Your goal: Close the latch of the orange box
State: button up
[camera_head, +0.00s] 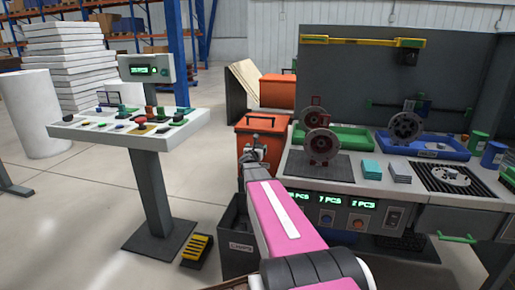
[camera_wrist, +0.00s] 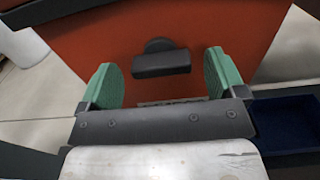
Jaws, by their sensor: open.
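The orange box (camera_head: 257,125) stands left of the workbench in the head view, with a dark handle on its lid. Its orange front fills much of the wrist view (camera_wrist: 110,45). A black latch (camera_wrist: 161,64) sticks out from that front, with a round mount above a flat bar. My gripper (camera_wrist: 168,80) is open, with its two green fingers apart on either side of the latch and nothing held. I cannot tell how far the fingertips are from the box face.
The workbench (camera_head: 350,178) with reels and trays is right of the box. A dark bin (camera_head: 236,240) stands on the floor below. A control console (camera_head: 130,128) and a yellow pedal (camera_head: 197,249) are to the left. A second orange box (camera_head: 277,91) stands behind.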

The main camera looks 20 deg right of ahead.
jog(key=shift+x, duration=1)
jog(key=c, duration=0.9)
